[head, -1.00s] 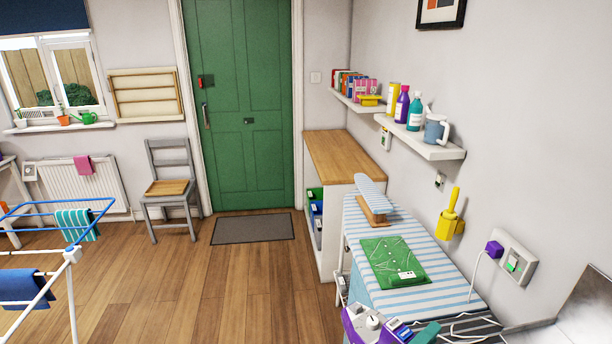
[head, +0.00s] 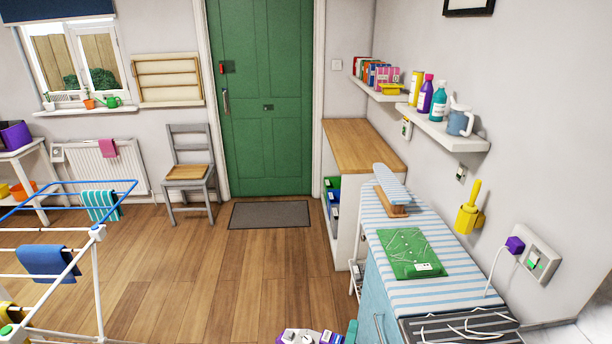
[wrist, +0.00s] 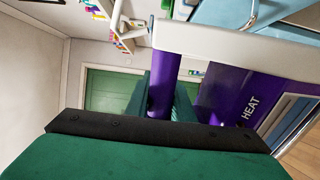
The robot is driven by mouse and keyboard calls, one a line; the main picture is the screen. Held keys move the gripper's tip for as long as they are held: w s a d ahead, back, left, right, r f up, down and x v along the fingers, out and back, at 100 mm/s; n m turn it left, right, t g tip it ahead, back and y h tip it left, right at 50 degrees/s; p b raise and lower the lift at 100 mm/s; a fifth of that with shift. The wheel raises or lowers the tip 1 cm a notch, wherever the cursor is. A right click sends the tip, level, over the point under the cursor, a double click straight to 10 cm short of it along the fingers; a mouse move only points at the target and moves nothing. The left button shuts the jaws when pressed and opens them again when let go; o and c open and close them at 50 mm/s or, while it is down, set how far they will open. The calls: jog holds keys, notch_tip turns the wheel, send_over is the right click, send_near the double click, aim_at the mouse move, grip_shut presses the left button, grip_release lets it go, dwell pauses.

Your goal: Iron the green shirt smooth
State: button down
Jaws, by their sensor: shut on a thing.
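The green shirt (head: 408,250) lies folded flat on the blue-and-white striped ironing board (head: 455,288). Pale crease lines show across it, and a small white label is at its near right corner. My gripper (wrist: 158,108) is shut on the purple handle of the iron (wrist: 215,100), which is purple and white and marked HEAT. In the head view the iron (head: 308,337) is cut off by the bottom edge, off the board and to the near left of the shirt. Its soleplate is hidden there.
A small padded sleeve board (head: 390,185) stands at the board's far end. A dark rest with pale wires (head: 460,330) is at the near end. A purple plug (head: 515,245) is in the wall socket. A drying rack (head: 98,235) stands at left; open floor lies between.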

jog(key=a+f+n+y, duration=0.1)
jog(key=a+f, duration=0.1)
jog(key=f, duration=0.1)
jog(key=s+a+f+y, duration=0.1)
jog(key=a+f, duration=0.2)
jog(key=a+f+n+t+y, duration=0.1)
jog(key=a+f+y, duration=0.1)
jog(key=f, duration=0.1)
jog(key=shift+s+a+f+n, duration=0.3)
jog(key=shift+s, duration=0.05)
jog(key=shift+n+y, duration=0.5)
jog(key=shift+y, duration=0.2)
jog(key=s+a+f, duration=0.1)
jog(key=a+f, duration=0.1)
jog(key=s+a+f, duration=0.1)
jog(key=shift+s+a+f, duration=0.2)
jog(key=shift+a+f, duration=0.15)
jog(key=shift+f, duration=0.05)
jog(key=s+f, duration=0.5)
jog(key=f, duration=0.1)
jog(key=shift+s+a+f, duration=0.15)
jog(key=shift+a+f, duration=0.1)
jog(key=shift+f, duration=0.15)
